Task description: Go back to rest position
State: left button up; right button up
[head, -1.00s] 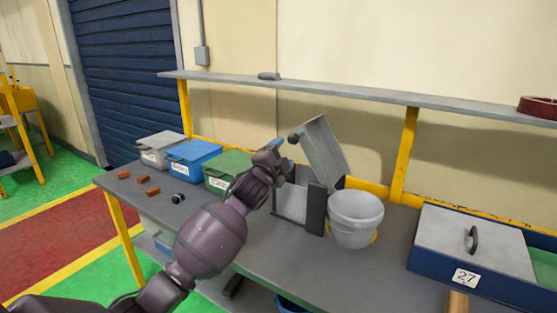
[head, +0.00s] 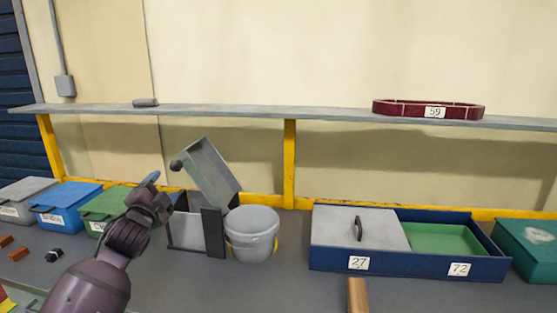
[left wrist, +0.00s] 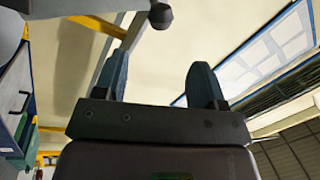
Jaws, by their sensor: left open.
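My left gripper (head: 149,180) is in the left half of the head view, raised above the workbench in front of the open grey box. In the left wrist view its two fingers (left wrist: 157,80) stand apart with nothing between them. The open grey box (head: 188,232) has its lid (head: 214,172) tilted up, with a dark round knob (head: 176,165) at the lid's edge. That knob also shows beyond the fingers in the left wrist view (left wrist: 160,16). My right gripper is not in view.
A grey bucket (head: 251,238) stands right of the open box. Grey, blue (head: 66,200) and green lidded bins line the left. A blue tray (head: 420,263) labelled 27 and 72 sits right. A shelf (head: 240,112) runs above, carrying a dark red ring (head: 410,106). Small brown blocks lie at far left.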

pick_arm(q)
jog(key=s+d+f+n+g+h, duration=0.1)
jog(key=s+d+f+n+g, duration=0.2)
jog(key=s+f, duration=0.45)
jog(key=s+d+f+n+h, duration=0.1)
jog(key=s+d+f+n, duration=0.3)
jog(key=f, duration=0.6)
jog(key=s+f+n+g+y, duration=0.1)
jog(key=s+f+n+g, duration=0.1)
jog(key=s+f, duration=0.7)
jog(key=s+f+n+g, duration=0.2)
jog(key=s+f, duration=0.8)
jog(key=s, duration=0.6)
jog(key=shift+a+f+n+g+y, duration=0.15)
jog(key=shift+a+n+g+y, duration=0.25)
jog(key=shift+g, duration=0.2)
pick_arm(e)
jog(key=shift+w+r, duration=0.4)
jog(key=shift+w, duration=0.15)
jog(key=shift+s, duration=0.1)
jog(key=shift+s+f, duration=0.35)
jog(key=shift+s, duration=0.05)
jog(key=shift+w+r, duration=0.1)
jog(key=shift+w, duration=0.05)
